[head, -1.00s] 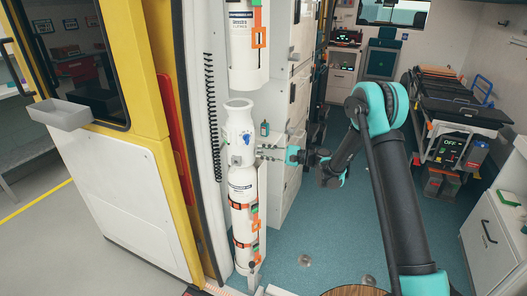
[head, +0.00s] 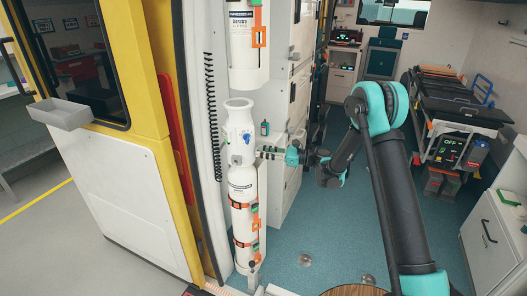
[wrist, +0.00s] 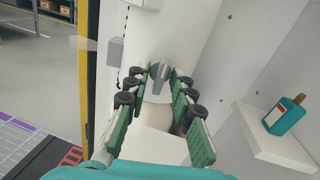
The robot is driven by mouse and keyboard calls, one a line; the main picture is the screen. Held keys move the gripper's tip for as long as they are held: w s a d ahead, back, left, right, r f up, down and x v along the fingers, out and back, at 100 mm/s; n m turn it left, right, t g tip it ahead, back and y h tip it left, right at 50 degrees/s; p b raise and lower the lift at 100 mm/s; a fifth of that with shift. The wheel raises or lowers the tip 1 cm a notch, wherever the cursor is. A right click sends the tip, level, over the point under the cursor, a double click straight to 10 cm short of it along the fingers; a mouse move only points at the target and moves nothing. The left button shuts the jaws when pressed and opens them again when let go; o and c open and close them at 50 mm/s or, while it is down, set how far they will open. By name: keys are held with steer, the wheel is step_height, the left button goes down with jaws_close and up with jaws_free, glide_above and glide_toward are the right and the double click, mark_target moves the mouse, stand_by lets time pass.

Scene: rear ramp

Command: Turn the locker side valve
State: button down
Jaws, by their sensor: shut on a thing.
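The side valve is a grey knob (wrist: 160,74) on the white locker body in the wrist view. My gripper (wrist: 161,85) reaches it straight on, with one green-padded finger on each side of the knob. The fingers are shut on it near their tips. In the head view, my gripper (head: 262,153) comes from the right to the side of the white cylinder-shaped locker (head: 240,160). The knob is too small and too covered by the fingertips to make out there.
A teal bottle (wrist: 285,115) stands on a white shelf (wrist: 278,145) right of my gripper. A blue knob (head: 246,138) is on the locker's front. A black coiled cord (head: 211,110) hangs to the left. A stretcher (head: 455,105) stands at the right; the floor between is clear.

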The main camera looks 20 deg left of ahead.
steer(key=shift+s+m, duration=0.1)
steer(key=shift+m, duration=0.4)
steer(key=c, duration=1.7)
jaws_free()
steer(key=shift+d, duration=0.1)
steer(key=d, duration=0.8)
steer(key=w+d, duration=0.1)
steer(key=d, duration=0.2)
steer(key=shift+d, duration=0.4)
steer(key=shift+r, duration=0.1)
